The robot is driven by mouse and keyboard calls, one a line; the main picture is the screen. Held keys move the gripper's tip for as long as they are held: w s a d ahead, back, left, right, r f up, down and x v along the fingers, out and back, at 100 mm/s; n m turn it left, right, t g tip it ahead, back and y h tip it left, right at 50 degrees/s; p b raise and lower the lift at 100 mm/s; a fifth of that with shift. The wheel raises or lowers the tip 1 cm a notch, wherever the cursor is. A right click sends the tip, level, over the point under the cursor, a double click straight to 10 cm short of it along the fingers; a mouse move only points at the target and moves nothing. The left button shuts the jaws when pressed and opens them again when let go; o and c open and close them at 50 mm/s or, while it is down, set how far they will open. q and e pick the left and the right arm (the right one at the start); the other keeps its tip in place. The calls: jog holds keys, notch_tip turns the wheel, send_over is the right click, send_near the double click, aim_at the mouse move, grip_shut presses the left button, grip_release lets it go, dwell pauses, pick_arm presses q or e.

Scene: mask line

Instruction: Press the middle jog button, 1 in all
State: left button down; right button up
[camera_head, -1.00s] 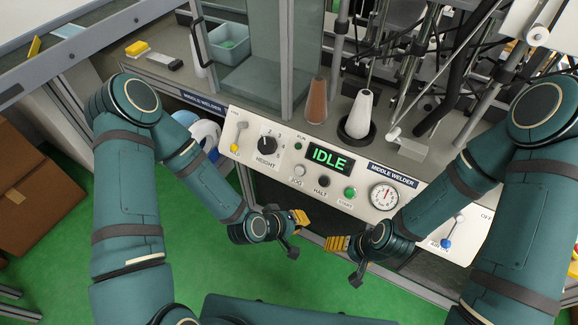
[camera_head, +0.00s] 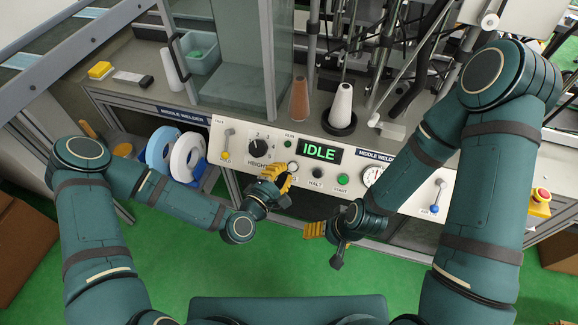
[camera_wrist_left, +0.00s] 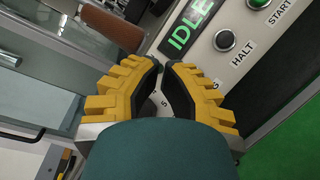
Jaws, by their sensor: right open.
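The middle welder's control panel (camera_head: 225,150) faces me with a lit IDLE display (camera_head: 319,151). The pale jog button (camera_head: 292,167) shows just right of my left gripper's fingers in the head view, its label covered. My left gripper (camera_head: 281,180) is in front of the panel below the height dial (camera_head: 259,147). In the left wrist view its yellow fingers (camera_wrist_left: 165,66) come together at the tips with nothing held; the jog button is hidden there. My right gripper (camera_head: 313,230) is open and empty, in front of and below the panel.
The black halt button (camera_head: 317,173) and green start button (camera_head: 343,180) sit right of jog. A gauge (camera_head: 372,176) and blue-tipped lever (camera_head: 436,207) are further right. Brown (camera_head: 299,98) and white (camera_head: 341,104) cones stand behind the panel. The green floor below is clear.

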aim_at(290, 166)
pick_arm(q)
jog(key=shift+f, duration=0.1)
jog(key=w+f+b, duration=0.1)
jog(key=w+d+f+b, duration=0.1)
jog(key=w+f+b, duration=0.2)
jog(key=w+f, duration=0.1)
jog(key=shift+w+d, duration=0.25)
jog(key=shift+d, duration=0.15)
jog(key=shift+w+d+f+b, duration=0.2)
jog(key=shift+w+f+b, duration=0.05)
jog(key=shift+w+b, duration=0.25)
jog(key=shift+f, duration=0.1)
dwell(1.1)
jog(key=shift+w+d+f+b, duration=0.1)
jog(key=shift+w+f+b, duration=0.15)
jog(key=shift+b, duration=0.2)
jog(key=shift+w+d+f+b, duration=0.1)
jog(key=shift+w+f+b, duration=0.1)
jog(key=shift+w+b, duration=0.15)
dwell(0.6)
jog(key=shift+s+r, duration=0.1)
jog(key=shift+s+a+r+p, duration=0.3)
jog(key=shift+s+r, duration=0.15)
jog(key=shift+s, duration=0.1)
